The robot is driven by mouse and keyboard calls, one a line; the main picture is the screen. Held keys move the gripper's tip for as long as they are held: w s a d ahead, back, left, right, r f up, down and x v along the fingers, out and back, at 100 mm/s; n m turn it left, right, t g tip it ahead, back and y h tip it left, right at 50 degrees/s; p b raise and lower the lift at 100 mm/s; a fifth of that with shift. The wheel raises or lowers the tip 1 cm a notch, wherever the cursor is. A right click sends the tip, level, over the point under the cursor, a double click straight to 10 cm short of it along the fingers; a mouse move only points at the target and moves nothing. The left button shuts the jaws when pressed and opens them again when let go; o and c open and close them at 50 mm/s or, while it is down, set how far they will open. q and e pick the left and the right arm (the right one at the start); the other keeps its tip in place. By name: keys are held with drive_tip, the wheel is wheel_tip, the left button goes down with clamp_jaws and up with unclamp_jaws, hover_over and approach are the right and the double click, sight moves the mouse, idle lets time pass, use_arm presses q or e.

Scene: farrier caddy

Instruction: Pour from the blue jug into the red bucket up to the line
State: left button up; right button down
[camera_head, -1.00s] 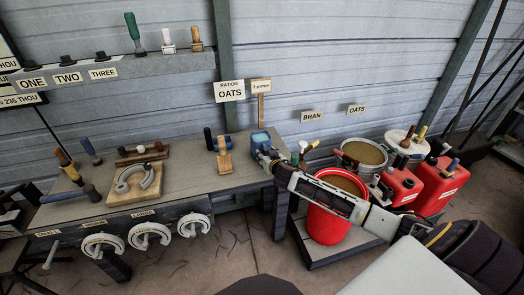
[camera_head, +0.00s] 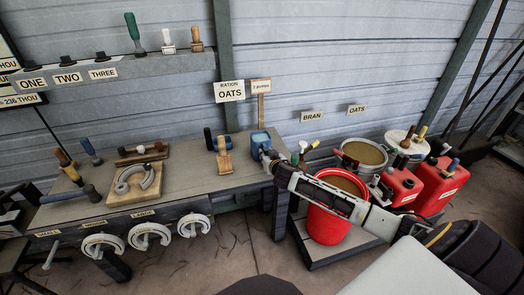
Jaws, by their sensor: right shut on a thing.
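The blue jug (camera_head: 260,139) stands upright at the right end of the bench. My right gripper (camera_head: 267,155) is at the jug's right side and shut on it; the fingers are small and partly hidden. The red bucket (camera_head: 327,226) stands on a low platform to the right of the bench, with brown contents showing at its top. My right forearm crosses in front of the bucket and hides part of its rim. I cannot make out a fill line. My left gripper is not in view.
The bench (camera_head: 200,190) holds a wooden board (camera_head: 135,187) with a horseshoe, and several handled tools. A grey bucket (camera_head: 364,152) of brown feed and red cans (camera_head: 436,186) stand right of the red bucket.

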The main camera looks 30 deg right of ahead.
sight(267, 149)
drive_tip(key=shift+r+p, duration=1.85)
drive_tip(key=shift+r, duration=0.2)
idle(0.9)
